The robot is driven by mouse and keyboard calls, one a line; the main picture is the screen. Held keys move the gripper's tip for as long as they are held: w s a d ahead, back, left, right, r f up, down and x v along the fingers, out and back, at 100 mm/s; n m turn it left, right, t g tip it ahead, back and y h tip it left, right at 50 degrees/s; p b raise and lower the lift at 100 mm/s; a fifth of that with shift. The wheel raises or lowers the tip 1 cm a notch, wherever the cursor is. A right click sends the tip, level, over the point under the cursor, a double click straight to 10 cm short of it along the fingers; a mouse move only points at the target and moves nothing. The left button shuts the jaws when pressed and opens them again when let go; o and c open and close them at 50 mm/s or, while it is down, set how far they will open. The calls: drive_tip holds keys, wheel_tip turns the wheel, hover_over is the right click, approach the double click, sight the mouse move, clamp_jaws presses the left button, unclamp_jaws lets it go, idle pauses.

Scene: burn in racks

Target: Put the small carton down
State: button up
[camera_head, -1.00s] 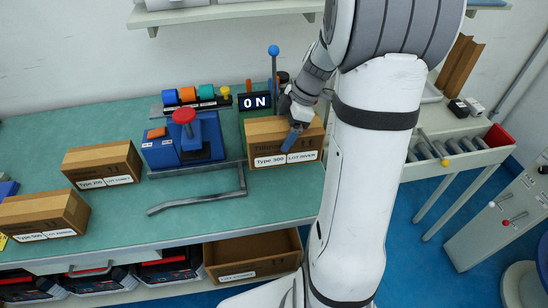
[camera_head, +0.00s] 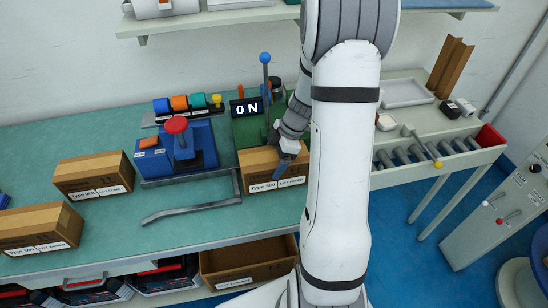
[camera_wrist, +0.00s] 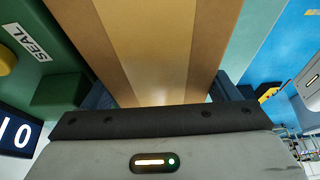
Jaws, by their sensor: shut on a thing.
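The small carton (camera_head: 258,171) is a brown box with white labels reading Type 300 at the right part of the green bench. My gripper (camera_head: 281,160) is at its right side, partly hidden by my arm. In the wrist view the carton (camera_wrist: 165,45) fills the middle, its tan tape stripe running between the two dark fingers of my gripper (camera_wrist: 168,95). The gripper is shut on the carton. Whether its underside touches the bench is hard to tell.
Two other cartons (camera_head: 93,176) (camera_head: 38,228) stand at the left. A blue press with a red knob (camera_head: 176,125) and a bent grey rail (camera_head: 195,209) lie left of the held carton. A roller table (camera_head: 430,150) is at right.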

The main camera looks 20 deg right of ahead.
drive_tip(key=shift+r, duration=0.15)
drive_tip(key=shift+f, duration=0.2)
drive_tip(key=o, duration=1.3)
drive_tip(key=shift+r, duration=0.1)
drive_tip(key=v, duration=1.2)
drive_tip(key=shift+s+a+b, duration=0.1)
drive_tip(key=shift+a+b, duration=0.1)
drive_tip(key=shift+b, duration=0.1)
drive_tip(key=s+a+r+m+h, duration=0.1)
drive_tip(key=s+a+r+m, duration=0.1)
drive_tip(key=s+a+m, duration=0.2)
drive_tip(key=s+a+r+m+t+h, duration=0.1)
drive_tip(key=s+a+r+m+h, duration=0.1)
drive_tip(key=s+a+m, duration=0.3)
drive_tip(key=s+a+r+m+h, duration=0.1)
drive_tip(key=s+a+r+m, duration=0.1)
drive_tip(key=s+a+m, duration=0.3)
drive_tip(key=shift+s+a+m+t+h, duration=0.1)
drive_tip(key=shift+s+m+t+h, duration=0.25)
drive_tip(key=shift+s+m, duration=0.6)
